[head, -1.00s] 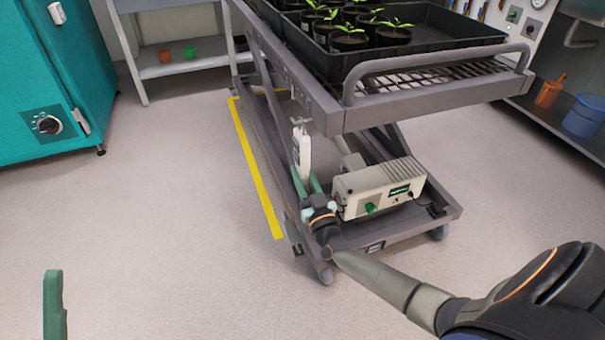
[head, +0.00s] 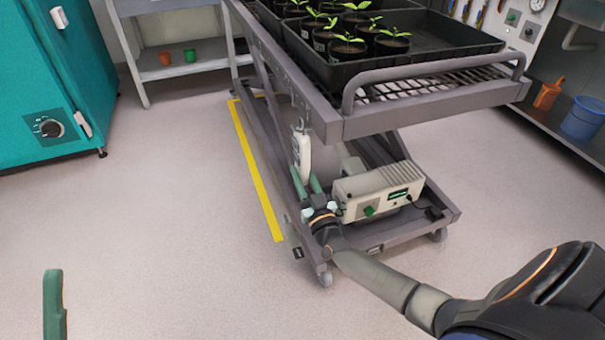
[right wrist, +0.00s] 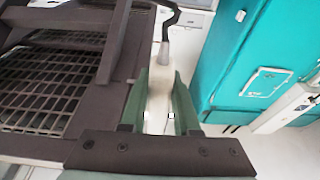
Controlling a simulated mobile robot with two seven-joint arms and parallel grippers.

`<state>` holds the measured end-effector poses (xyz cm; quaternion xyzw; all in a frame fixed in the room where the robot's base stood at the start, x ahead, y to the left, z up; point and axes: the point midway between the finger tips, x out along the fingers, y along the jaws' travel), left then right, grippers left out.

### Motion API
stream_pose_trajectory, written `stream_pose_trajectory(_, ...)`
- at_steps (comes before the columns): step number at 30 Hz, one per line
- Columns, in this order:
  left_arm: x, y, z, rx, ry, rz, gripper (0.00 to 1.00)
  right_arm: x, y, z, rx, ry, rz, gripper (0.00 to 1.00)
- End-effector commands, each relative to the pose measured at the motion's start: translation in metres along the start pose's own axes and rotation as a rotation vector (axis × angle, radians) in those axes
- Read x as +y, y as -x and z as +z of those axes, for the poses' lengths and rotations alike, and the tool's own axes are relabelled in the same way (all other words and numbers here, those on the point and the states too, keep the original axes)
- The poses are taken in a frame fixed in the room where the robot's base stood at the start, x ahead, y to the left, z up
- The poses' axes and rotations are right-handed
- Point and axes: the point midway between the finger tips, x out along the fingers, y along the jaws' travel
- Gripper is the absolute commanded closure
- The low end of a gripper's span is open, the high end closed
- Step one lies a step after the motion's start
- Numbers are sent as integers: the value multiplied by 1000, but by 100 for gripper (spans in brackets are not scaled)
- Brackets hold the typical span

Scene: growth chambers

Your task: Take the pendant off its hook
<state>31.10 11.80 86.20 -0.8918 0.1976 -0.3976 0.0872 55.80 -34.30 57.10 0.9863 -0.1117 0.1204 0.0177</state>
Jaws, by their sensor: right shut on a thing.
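The pendant (head: 301,152) is a slim white handset with a grey neck, upright at the near left corner of the grey lift table (head: 322,112). In the right wrist view the pendant (right wrist: 157,100) stands between the green fingers of my right gripper (right wrist: 161,80), which is shut on its lower body. A dark hook (right wrist: 170,18) reaches its neck at the top; whether it still bears the pendant I cannot tell. In the head view my right gripper (head: 309,185) comes from below. One green finger of my left gripper (head: 54,303) shows at the lower left.
Black trays of potted seedlings (head: 440,58) stand on the table top. A cream control box (head: 378,192) sits on the table's lower frame, close to my right gripper. A teal chamber (head: 45,80) is at left. The floor between is open, with a yellow line (head: 255,175).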

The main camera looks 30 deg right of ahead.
Motion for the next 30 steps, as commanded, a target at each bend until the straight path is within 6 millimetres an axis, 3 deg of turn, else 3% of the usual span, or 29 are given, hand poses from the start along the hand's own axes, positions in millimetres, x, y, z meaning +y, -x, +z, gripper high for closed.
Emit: stream_pose_trajectory(30,-1,-3,-3,0,0,4,21,-22,0,-1,3,1,0,100)
